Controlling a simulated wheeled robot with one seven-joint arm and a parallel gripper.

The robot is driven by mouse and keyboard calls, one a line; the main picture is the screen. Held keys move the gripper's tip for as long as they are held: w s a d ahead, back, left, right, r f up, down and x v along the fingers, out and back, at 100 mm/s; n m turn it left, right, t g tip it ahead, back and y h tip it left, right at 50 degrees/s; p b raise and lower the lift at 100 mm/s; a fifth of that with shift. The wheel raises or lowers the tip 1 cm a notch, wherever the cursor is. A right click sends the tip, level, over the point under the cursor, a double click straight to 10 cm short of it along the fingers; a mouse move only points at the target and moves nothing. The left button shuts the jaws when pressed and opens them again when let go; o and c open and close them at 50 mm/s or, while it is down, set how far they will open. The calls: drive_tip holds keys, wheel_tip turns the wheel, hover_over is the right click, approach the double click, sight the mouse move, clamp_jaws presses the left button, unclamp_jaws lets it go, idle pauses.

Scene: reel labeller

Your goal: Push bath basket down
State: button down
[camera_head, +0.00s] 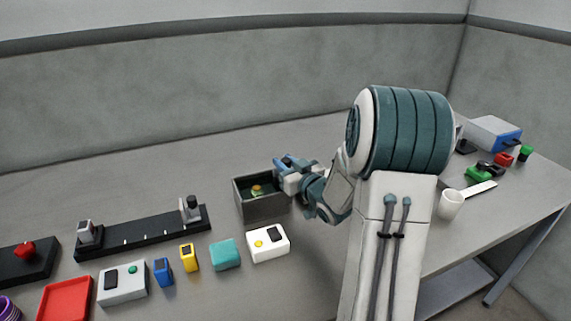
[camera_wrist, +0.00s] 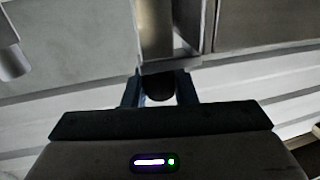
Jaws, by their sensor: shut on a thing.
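The bath (camera_head: 262,210) is a dark grey open-topped box near the middle of the table. A small yellow and green thing shows inside it. My gripper (camera_head: 284,165) is at the bath's back right rim, coming in from the right. In the wrist view my gripper (camera_wrist: 159,88) has its two blue fingers on either side of a dark rounded grip (camera_wrist: 158,87), which looks like the bath basket's handle. A metal upright (camera_wrist: 155,35) stands beyond the grip. The basket's body is mostly hidden in the head view, so its height in the bath cannot be told.
A white box with a yellow button (camera_head: 268,243), a teal block (camera_head: 225,254) and a yellow block (camera_head: 189,257) stand in front of the bath. A long black rail (camera_head: 143,234) lies to the left. A white cup (camera_head: 451,204) stands right of my arm. The table behind the bath is clear.

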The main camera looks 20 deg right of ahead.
drive_tip(key=shift+f+b, duration=0.35)
drive_tip(key=shift+f, duration=0.5)
drive_tip(key=c, duration=1.2)
unclamp_jaws()
drive_tip(key=shift+f, duration=0.1)
drive_tip(key=s+d, duration=0.1)
drive_tip(key=s, duration=0.3)
drive_tip(key=s+b, duration=0.1)
drive_tip(key=s, duration=0.4)
drive_tip(key=s+d+b, duration=0.1)
drive_tip(key=s, duration=0.3)
drive_tip(key=shift+s+d, duration=0.35)
